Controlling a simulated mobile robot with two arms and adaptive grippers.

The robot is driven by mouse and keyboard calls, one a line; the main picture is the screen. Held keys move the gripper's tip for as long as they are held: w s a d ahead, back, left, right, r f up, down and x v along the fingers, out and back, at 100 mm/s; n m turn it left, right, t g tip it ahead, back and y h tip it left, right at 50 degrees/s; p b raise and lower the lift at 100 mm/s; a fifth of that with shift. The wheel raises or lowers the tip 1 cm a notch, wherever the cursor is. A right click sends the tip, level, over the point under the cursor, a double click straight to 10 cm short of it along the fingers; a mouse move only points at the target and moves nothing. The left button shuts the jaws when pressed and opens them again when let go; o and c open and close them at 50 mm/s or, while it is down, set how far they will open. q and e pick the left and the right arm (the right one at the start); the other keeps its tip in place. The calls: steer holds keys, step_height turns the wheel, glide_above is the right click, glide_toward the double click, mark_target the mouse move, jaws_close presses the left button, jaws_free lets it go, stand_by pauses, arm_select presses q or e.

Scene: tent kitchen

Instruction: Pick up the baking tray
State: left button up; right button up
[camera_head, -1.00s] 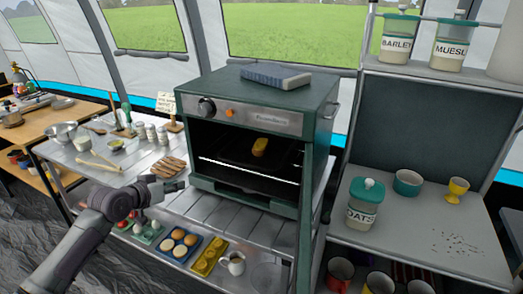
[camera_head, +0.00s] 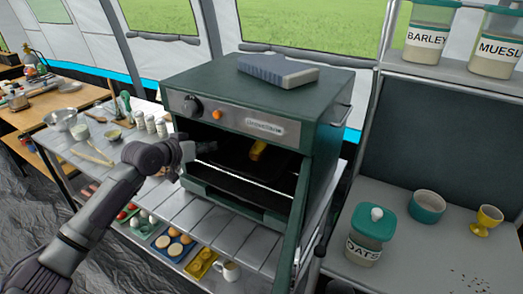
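A dark baking tray (camera_head: 232,160) lies inside the open green oven (camera_head: 325,122), with a yellow item (camera_head: 257,150) on it. The dark interior makes its edges hard to see. My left gripper (camera_head: 207,147) is at the left side of the oven opening, near the tray's left end. Its fingers are small and dark, so I cannot tell if they are open or touch the tray. My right gripper is not in view.
A blue-grey box (camera_head: 278,71) lies on the oven. The oven door (camera_head: 309,215) stands open on the right. The slatted metal table (camera_head: 200,215) is clear in front. Below are a blue bun tray (camera_head: 172,246) and a yellow tray (camera_head: 202,264). An oats jar (camera_head: 370,235) stands right.

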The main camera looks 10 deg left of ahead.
mark_target(232, 140)
arm_select(q)
steer(key=x, duration=0.4)
steer(key=shift+w+d, duration=0.15)
steer(key=shift+w, duration=0.1)
steer(key=shift+w+d+f, duration=0.15)
steer(key=shift+w+f, duration=0.05)
steer(key=shift+w, duration=0.15)
steer(key=shift+w+d, duration=0.2)
steer(key=shift+w, duration=0.15)
steer(key=x, duration=0.3)
steer(key=shift+w+d+r, duration=0.15)
steer(key=shift+w, duration=0.1)
steer(key=shift+w+d, duration=0.1)
steer(key=shift+w, duration=0.3)
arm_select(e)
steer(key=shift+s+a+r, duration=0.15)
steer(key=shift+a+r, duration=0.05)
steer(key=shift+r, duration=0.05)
arm_select(q)
steer(key=shift+c, duration=0.3)
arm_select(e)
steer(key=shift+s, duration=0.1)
arm_select(q)
jaws_close()
